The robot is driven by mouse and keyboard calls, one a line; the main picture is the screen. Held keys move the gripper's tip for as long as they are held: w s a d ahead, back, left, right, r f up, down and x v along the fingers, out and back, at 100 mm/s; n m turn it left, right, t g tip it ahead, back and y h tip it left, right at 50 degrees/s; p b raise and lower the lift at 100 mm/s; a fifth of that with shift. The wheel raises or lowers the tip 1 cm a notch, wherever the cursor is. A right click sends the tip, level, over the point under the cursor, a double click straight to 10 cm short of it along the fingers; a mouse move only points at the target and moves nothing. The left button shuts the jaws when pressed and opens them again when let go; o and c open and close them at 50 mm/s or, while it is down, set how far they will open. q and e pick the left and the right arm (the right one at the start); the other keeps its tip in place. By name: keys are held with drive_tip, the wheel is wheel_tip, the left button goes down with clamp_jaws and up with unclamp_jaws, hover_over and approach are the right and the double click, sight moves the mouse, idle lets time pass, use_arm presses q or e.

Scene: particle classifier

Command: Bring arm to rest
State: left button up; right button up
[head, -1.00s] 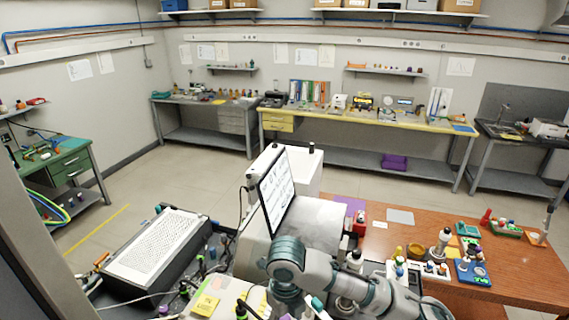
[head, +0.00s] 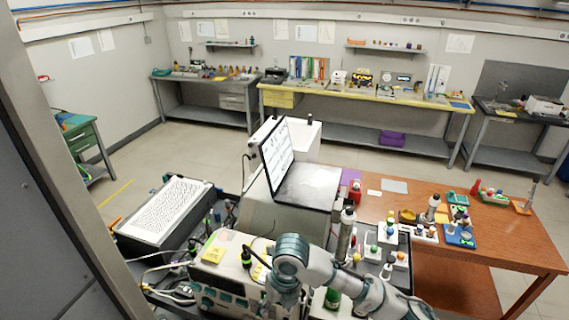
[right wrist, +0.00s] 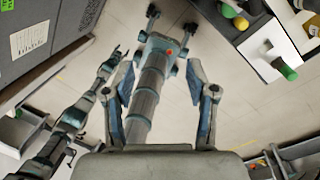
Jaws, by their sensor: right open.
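My right arm (head: 325,270) shows at the bottom of the head view, bent, with teal-ringed joints. It is in front of the cream and teal instrument (head: 222,285) and the bottles beside it. I cannot make out its fingertips there. In the right wrist view my right gripper (right wrist: 164,68) has its two fingers wide apart, with nothing between them. Beyond the fingers are the floor and what looks like my own body and legs.
A laptop (head: 275,155) stands behind the arm. A wooden table (head: 400,188) with bottles and small trays is at right. A grey box with a perforated white top (head: 165,208) is at left, near a grey post (head: 75,170). Open floor lies toward the back benches.

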drive_tip(key=s+d+f+m+t+y, duration=0.1)
drive_tip(key=s+f+m+y, duration=0.15)
drive_tip(key=f+m, duration=0.6)
drive_tip(key=s+f+m+t+y, duration=0.1)
drive_tip(key=s+f+m+y, duration=0.15)
drive_tip(key=f+m, duration=0.6)
drive_tip(key=s+d+f+m+t+h, duration=0.1)
drive_tip(key=s+d+f+m+h, duration=0.3)
drive_tip(key=s+d+m, duration=0.55)
drive_tip(key=s+d+f+m+h, duration=0.3)
drive_tip(key=s+d+f+m, duration=0.35)
drive_tip(key=d+m, duration=0.6)
wheel_tip(320, 180, down, 26)
drive_tip(key=b, duration=0.2)
use_arm(q)
drive_tip(key=f+b, duration=0.1)
drive_tip(key=f, duration=0.1)
drive_tip(key=s+f+b, duration=0.1)
drive_tip(key=f+b, duration=0.1)
drive_tip(key=f, duration=0.1)
use_arm(e)
drive_tip(key=s+d+f+n+g, duration=0.1)
drive_tip(key=s+d+f+g, duration=0.1)
drive_tip(key=s+f, duration=1.7)
wheel_tip(320, 180, down, 2)
drive_tip(key=shift+d+f, duration=0.15)
drive_tip(key=shift+d, duration=0.4)
